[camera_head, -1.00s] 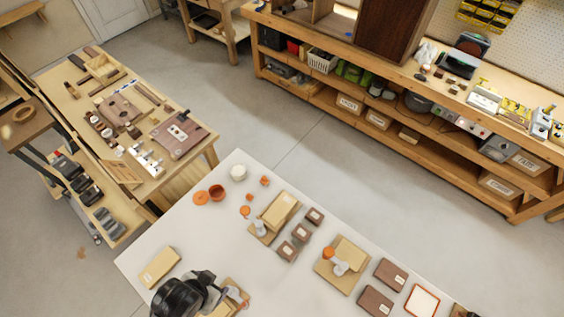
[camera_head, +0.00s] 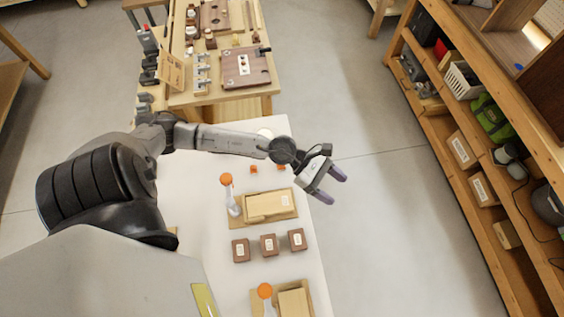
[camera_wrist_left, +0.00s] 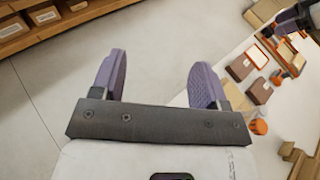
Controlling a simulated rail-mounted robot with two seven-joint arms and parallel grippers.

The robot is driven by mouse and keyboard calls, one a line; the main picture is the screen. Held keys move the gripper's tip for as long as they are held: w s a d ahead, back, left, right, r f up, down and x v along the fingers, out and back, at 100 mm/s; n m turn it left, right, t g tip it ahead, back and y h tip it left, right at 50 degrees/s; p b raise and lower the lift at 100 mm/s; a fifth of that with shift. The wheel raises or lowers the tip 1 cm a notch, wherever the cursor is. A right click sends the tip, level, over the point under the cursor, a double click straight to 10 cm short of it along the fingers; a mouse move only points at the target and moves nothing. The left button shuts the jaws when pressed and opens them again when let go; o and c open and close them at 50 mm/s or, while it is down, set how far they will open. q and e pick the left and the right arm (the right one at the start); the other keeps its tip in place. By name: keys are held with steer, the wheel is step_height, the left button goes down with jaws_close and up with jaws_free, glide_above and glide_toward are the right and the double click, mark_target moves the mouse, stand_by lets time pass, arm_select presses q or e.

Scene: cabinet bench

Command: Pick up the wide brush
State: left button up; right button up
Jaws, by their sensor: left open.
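My left gripper (camera_head: 332,186) is open and empty, held out past the right edge of the white table (camera_head: 200,182) with grey floor beneath. Its two purple fingers stand apart in the left wrist view (camera_wrist_left: 157,62), with nothing between them. I cannot make out a wide brush for certain in either view. White pieces with orange tops stand on the table, one (camera_head: 232,197) beside a light wooden block (camera_head: 268,205) on a board.
Several small brown boxes (camera_head: 268,244) sit on the white table. A wooden workbench (camera_head: 240,91) with tools stands beyond it. A shelf unit (camera_head: 450,170) with bins runs along the right. The floor between is clear.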

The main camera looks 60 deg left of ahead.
arm_select(q)
steer(key=s+a+f+m+g+y+b, duration=0.1)
steer(key=a+f+m+g+y+b, duration=0.35)
steer(key=a+f, duration=0.45)
steer(key=s+a+f+m+g+y, duration=0.1)
steer(key=a+f+m+y, duration=0.15)
steer(key=a, duration=0.25)
steer(key=a+f+m+g+y+b, duration=0.1)
steer(key=a+y, duration=0.2)
steer(key=a, duration=0.2)
steer(key=s+a+f+m+g+y, duration=0.1)
steer(key=a+f+m+y, duration=0.1)
steer(key=a, duration=0.3)
steer(key=f, duration=0.7)
steer(key=shift+w+a+f, duration=0.1)
steer(key=shift+w+a, duration=0.05)
steer(key=shift+a, duration=0.1)
steer(key=shift+f, duration=3.15)
arm_select(e)
step_height(320, 180, down, 7)
steer(key=shift+s+a+f, duration=0.15)
steer(key=shift+s, duration=0.05)
arm_select(q)
steer(key=c, duration=1)
